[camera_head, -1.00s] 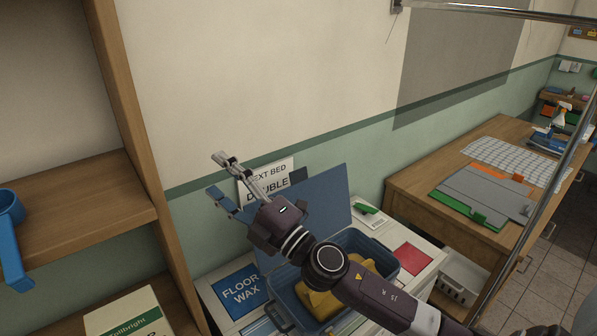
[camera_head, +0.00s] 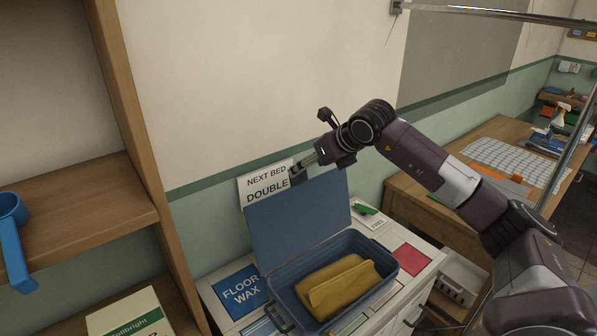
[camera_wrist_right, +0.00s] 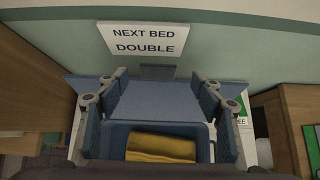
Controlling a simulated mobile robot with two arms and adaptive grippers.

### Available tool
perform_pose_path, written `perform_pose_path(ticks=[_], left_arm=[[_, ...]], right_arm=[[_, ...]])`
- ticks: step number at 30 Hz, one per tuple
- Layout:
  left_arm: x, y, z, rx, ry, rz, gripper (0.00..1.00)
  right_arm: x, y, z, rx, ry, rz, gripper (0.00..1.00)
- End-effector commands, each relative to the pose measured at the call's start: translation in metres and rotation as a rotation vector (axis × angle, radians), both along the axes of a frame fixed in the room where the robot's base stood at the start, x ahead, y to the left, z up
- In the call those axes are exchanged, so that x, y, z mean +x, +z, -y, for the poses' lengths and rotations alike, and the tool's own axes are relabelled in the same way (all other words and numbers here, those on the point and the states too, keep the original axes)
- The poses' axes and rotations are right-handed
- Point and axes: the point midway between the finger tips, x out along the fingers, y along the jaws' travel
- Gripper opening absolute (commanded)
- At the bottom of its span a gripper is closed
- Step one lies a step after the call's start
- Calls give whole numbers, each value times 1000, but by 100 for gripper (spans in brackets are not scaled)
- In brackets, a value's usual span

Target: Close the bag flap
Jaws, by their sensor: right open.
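The bag is a blue, box-like open container (camera_head: 370,247) on a white cabinet top, with a folded yellow cloth (camera_head: 340,285) inside. Its blue flap (camera_head: 300,220) stands raised at the back, leaning towards the wall, with a small dark tab (camera_head: 297,176) on its top edge. My right gripper (camera_head: 308,161) is at the flap's upper edge, close to the tab. In the right wrist view my right gripper (camera_wrist_right: 158,78) is open, with the flap (camera_wrist_right: 158,100) and tab (camera_wrist_right: 158,72) seen between its fingers. I cannot tell whether they touch. My left gripper is out of view.
A "NEXT BED DOUBLE" sign (camera_head: 267,182) is on the wall behind the flap. A "FLOOR WAX" square (camera_head: 240,290) and a red square (camera_head: 412,259) flank the bag. A wooden shelf (camera_head: 90,215) stands left; a wooden table (camera_head: 420,190) stands right.

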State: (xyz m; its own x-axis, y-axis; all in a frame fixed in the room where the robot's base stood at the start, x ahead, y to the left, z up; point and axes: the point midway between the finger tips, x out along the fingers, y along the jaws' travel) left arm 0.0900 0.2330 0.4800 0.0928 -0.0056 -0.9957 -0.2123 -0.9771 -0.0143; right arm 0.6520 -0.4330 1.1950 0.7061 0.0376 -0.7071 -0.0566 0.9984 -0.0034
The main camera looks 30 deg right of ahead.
Motion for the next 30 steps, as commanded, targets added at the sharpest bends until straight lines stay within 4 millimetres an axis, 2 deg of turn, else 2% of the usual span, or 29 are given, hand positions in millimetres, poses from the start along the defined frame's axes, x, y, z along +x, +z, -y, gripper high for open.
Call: perform_pose_path(ticks=[1,6,12,23,30], left_arm=[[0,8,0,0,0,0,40],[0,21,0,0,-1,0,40],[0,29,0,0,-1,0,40],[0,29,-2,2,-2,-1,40],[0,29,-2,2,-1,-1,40]], right_arm=[[6,-4,-2,4,1,-4,61],[26,-24,-5,5,3,-3,61],[41,-40,-5,5,4,-1,61],[45,-46,-5,3,4,0,61],[45,-46,-5,3,4,1,34]])
